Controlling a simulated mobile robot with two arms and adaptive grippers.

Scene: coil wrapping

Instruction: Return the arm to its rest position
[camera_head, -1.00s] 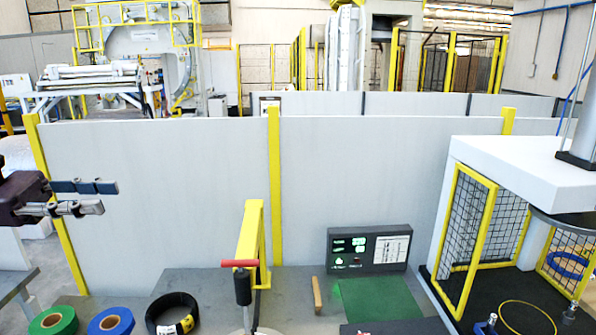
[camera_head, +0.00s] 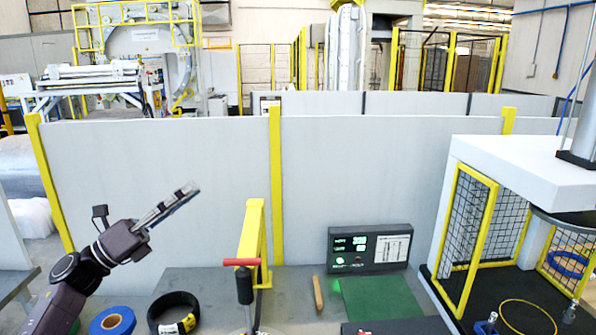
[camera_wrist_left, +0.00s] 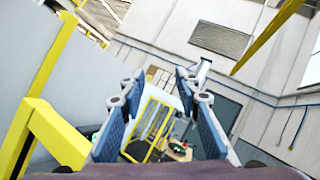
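My left arm comes in from the lower left in the head view. Its gripper (camera_head: 184,194) is raised above the left end of the grey workbench, in front of the light grey partition (camera_head: 150,165), and points up and to the right. In the left wrist view the two blue-padded fingers of this gripper (camera_wrist_left: 158,84) stand apart with nothing between them, so it is open and empty. My right arm and gripper are not in view.
A blue roll (camera_head: 111,322) and a black coil (camera_head: 173,312) lie below the gripper. A yellow post (camera_head: 252,235) with a red-handled tool (camera_head: 242,263) stands right of it. A control box (camera_head: 369,248), green mat (camera_head: 379,300) and fenced machine (camera_head: 475,240) are farther right.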

